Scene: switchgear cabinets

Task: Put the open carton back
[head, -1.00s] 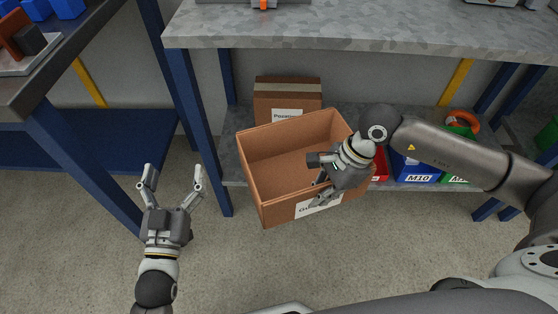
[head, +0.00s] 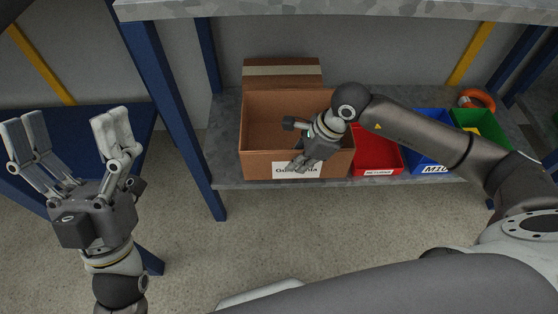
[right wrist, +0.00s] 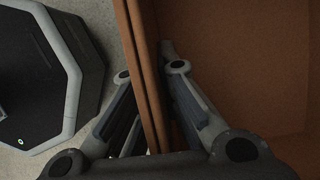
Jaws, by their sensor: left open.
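The open carton (head: 262,163) is a brown box with an open top and a white label on its front. It stands upright over the lower shelf (head: 228,172), its front face near the shelf's front edge; whether its base bears fully on the shelf is hard to tell. My right gripper (head: 303,158) is at the carton's front wall. In the right wrist view, its fingers (right wrist: 148,68) lie on either side of the wall (right wrist: 146,85), shut on it, one inside and one outside. My left gripper (head: 65,140) is open and empty, left of the shelf post.
A closed, taped carton (head: 283,72) stands behind the open one. Red (head: 377,160), blue (head: 428,150) and green (head: 480,122) bins stand to its right. A blue post (head: 165,100) rises at left, and the worktop (head: 330,10) overhangs above.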

